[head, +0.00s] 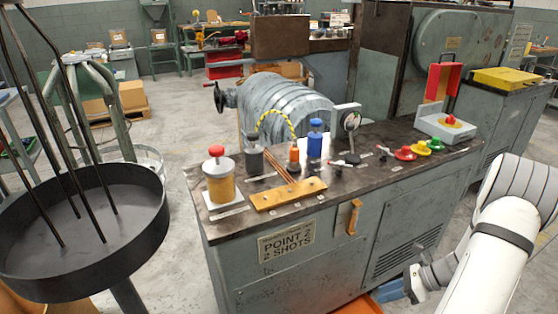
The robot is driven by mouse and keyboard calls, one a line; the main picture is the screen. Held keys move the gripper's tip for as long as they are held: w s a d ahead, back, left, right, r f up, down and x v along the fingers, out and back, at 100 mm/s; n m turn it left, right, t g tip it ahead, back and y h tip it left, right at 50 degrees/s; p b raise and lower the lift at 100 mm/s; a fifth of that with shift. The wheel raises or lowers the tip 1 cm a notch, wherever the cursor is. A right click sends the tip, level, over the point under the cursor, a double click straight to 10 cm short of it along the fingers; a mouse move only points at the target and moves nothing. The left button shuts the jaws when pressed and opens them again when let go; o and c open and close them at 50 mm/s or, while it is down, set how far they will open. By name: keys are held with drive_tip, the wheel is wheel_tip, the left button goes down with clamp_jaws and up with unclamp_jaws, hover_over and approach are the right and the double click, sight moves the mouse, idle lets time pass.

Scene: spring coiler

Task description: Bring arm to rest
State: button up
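My white and grey arm shows at the lower right, in front of the bench's right side. Its small end part, which looks like my gripper (416,284), is low beside the front of the grey bench cabinet (290,262). It is too small and turned away to tell whether its fingers are open or shut. No held object can be made out. A blue thing (390,290) shows just left of it, and I cannot tell whether they touch.
The bench top holds a red-capped yellow jar (218,180), a yellow block (288,194), a blue bottle (315,143), red and green knobs (421,149) and a red-button box (446,124). A black round tray (85,235) with rods stands left. Floor between is clear.

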drive_tip(key=s+a+r+n+h+p, duration=0.3)
drive_tip(key=a+r+n+p, duration=0.3)
drive_tip(key=r, duration=0.9)
drive_tip(key=s+a+r+n+h+p, duration=0.3)
drive_tip(key=s+a+r+n+p, duration=0.2)
drive_tip(key=r+n, duration=0.6)
drive_tip(key=s+a+r+n+h+p, duration=0.4)
drive_tip(key=a+r+n+p, duration=0.3)
drive_tip(key=r, duration=1.1)
drive_tip(key=shift+a+r+n+t, duration=0.3)
drive_tip(key=shift+r+n, duration=0.1)
drive_tip(key=shift+n, duration=0.4)
